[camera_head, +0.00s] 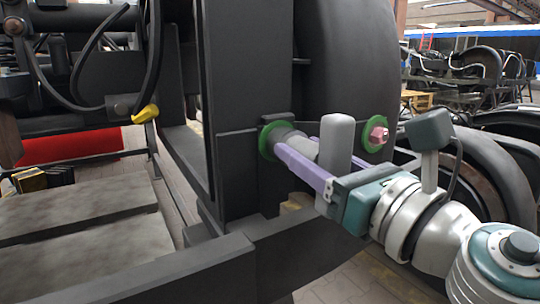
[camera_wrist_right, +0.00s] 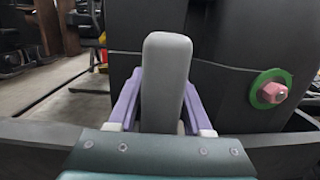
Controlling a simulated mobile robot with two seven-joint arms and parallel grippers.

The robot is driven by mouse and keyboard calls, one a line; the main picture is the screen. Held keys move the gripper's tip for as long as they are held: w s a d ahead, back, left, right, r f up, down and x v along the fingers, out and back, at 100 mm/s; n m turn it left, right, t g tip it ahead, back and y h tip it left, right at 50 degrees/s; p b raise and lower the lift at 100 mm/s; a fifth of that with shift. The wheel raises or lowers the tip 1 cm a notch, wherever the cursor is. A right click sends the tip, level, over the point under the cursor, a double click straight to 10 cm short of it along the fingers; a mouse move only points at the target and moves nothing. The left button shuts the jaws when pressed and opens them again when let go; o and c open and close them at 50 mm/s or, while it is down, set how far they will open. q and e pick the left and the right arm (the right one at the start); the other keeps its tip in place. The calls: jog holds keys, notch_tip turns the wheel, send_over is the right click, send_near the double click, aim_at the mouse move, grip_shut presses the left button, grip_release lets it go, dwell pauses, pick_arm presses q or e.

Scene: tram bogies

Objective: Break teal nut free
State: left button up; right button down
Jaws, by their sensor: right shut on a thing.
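My right gripper (camera_head: 300,162), with purple fingers, is shut on a grey tool (camera_head: 338,138). The tool has an upright block and a grey cylindrical nose that points left, to the left green ring (camera_head: 264,140) on the dark bogie frame. The nose end appears to be at that ring; whether it touches is hard to tell. No teal nut shows; whatever sits inside this ring is hidden by the nose. In the right wrist view the tool's grey block (camera_wrist_right: 165,82) stands between the purple fingers and hides the nose. My left gripper is not in view.
A pink nut (camera_head: 378,135) sits in a second green ring (camera_head: 370,146) to the right. A dark beam (camera_head: 250,262) runs below my gripper. A yellow-ended cable (camera_head: 146,113) hangs at left above a grey slab (camera_head: 80,215). A dark wheel stands behind my right arm.

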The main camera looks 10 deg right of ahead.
jog(key=shift+w+r, duration=0.1)
jog(key=shift+w, duration=0.1)
dwell(0.3)
jog(key=shift+n, duration=1.1)
jog(key=n+y, duration=0.1)
jog(key=n, duration=0.3)
jog(key=shift+a+n+g+b, duration=0.1)
jog(key=shift+n+g+b, duration=0.2)
jog(key=n, duration=0.4)
jog(key=n+p, duration=0.1)
jog(key=n, duration=0.2)
jog(key=shift+n+g+y, duration=0.3)
jog(key=shift+g, duration=0.1)
